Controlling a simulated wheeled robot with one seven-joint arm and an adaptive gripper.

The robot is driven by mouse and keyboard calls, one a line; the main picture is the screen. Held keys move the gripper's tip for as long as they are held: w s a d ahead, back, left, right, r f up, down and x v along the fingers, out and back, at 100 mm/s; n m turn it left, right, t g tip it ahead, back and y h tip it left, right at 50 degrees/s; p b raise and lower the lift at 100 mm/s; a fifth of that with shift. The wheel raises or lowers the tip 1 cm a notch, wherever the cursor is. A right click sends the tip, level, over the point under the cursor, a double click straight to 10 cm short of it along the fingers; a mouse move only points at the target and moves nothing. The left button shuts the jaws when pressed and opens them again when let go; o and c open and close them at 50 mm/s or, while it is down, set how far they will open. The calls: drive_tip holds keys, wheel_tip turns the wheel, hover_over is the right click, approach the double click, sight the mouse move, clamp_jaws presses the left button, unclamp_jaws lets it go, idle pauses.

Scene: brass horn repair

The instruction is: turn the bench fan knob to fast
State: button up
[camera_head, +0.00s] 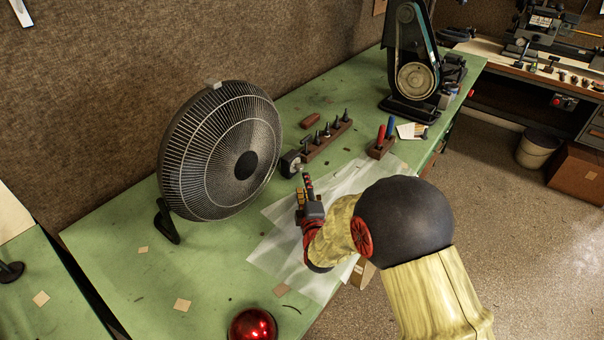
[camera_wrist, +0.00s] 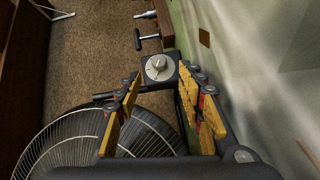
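The bench fan (camera_head: 222,150) stands on the green bench, its round wire cage tilted toward the right. The fan's control box (camera_head: 291,164) sits just right of the cage. In the wrist view its pale round knob (camera_wrist: 158,67) faces the camera, with a raised grip across it; I cannot read its setting. My gripper (camera_head: 307,187) is over the bench, in front and slightly right of the box. In the wrist view my gripper (camera_wrist: 159,78) is open, its yellow-padded fingers spread to either side of the knob's line and apparently apart from it. The fan cage (camera_wrist: 95,135) fills the lower left.
A rack of dark tools (camera_head: 325,140) stands just behind the box. A wooden block with red and blue handles (camera_head: 381,147) is to the right. A belt sander (camera_head: 413,75) stands at the far end. A red shiny dome (camera_head: 252,325) sits at the front edge. Clear sheeting (camera_head: 275,245) lies under my gripper.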

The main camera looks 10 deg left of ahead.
sight(301, 169)
drive_tip(key=b+x, duration=0.2)
drive_tip(key=x, duration=0.5)
drive_tip(key=shift+w, duration=0.25)
clamp_jaws()
idle(0.3)
